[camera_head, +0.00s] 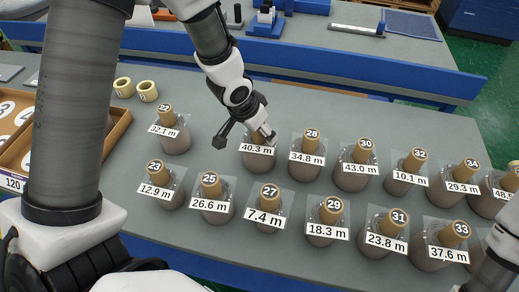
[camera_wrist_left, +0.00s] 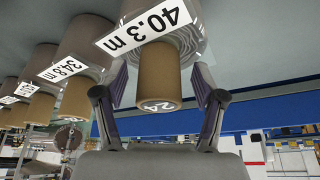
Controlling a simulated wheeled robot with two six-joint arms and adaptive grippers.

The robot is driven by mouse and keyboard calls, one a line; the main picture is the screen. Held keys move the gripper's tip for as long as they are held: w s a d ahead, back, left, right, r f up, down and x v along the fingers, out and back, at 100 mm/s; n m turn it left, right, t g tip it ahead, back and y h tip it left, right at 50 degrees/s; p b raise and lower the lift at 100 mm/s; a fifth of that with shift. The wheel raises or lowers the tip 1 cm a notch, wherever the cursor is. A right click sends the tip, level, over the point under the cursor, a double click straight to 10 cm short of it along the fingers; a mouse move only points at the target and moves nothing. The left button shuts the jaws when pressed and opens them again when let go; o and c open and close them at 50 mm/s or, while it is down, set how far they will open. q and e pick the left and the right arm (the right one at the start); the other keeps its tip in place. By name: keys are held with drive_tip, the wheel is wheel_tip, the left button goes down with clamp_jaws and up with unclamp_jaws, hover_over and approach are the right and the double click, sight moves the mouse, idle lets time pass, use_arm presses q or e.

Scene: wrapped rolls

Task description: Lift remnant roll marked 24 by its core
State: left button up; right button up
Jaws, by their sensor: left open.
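The roll marked 24 (camera_head: 259,162) stands upright on the grey table in the back row, with a 40.3 m tag; my gripper hides its core in the head view. In the left wrist view, its tan core (camera_wrist_left: 158,82) shows the number 24 on its end. My left gripper (camera_head: 246,140) is over this roll. In the left wrist view, my open left gripper (camera_wrist_left: 160,82) has one finger on each side of the core, with visible gaps. I cannot tell how deep the fingers reach. My right gripper is out of view.
Rolls 25 (camera_head: 213,212) and 27 (camera_head: 267,224) stand in front. A wooden tray (camera_head: 112,131) is at the left. Table behind roll 24 is mostly bare.

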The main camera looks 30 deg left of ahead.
use_arm(q)
drive_tip(key=shift+s+r, duration=0.15)
clamp_jaws()
